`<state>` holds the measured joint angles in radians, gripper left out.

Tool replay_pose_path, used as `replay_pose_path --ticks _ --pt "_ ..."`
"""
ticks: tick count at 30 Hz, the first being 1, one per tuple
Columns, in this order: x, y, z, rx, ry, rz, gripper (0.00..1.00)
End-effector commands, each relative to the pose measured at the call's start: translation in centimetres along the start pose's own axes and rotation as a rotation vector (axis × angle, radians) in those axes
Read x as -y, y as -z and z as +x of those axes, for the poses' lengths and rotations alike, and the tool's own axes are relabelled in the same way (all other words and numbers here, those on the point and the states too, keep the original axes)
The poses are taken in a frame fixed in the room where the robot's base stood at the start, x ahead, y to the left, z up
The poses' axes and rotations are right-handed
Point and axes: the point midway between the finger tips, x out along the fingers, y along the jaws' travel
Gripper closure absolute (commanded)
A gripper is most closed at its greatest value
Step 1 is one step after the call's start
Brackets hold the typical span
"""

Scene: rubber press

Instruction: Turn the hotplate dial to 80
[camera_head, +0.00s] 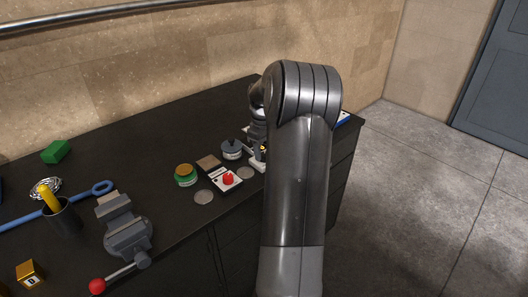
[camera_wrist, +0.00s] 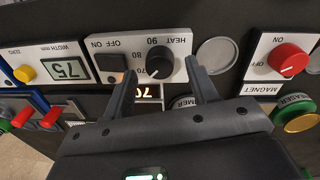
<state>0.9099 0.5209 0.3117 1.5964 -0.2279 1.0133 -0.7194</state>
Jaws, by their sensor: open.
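In the wrist view, seen upside down, the hotplate's white control panel (camera_wrist: 186,47) carries a black dial (camera_wrist: 158,66) beside the word HEAT, with the marks 90 and 80 near it. A lit display (camera_wrist: 146,91), partly covered by a finger, appears to read 70. A black switch marked ON and OFF (camera_wrist: 110,63) is beside the dial. My gripper (camera_wrist: 161,70) is open. Its two fingers lie to either side of the dial, with a gap on the right. I cannot tell whether either touches it. In the head view my arm hides the gripper and most of the hotplate.
A magnet unit with a red knob (camera_wrist: 288,60) stands nearby. It also shows in the head view (camera_head: 228,179). A width unit (camera_wrist: 67,67) reading 75 is on the other side. A green-and-gold jar (camera_head: 186,175), a vise (camera_head: 125,228) and a green block (camera_head: 56,151) stand on the bench.

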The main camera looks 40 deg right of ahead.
Motion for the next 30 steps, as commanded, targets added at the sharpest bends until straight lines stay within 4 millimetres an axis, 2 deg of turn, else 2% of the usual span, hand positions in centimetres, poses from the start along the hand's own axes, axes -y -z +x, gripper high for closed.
replay_pose_path --ticks 4,13,30 --pt "0.0 0.01 1.15 -0.001 0.001 0.0 0.47" --pt "0.0 0.01 1.36 -0.001 0.0 0.0 0.47" --pt "-0.01 0.02 1.32 -0.001 -0.001 0.0 0.92"
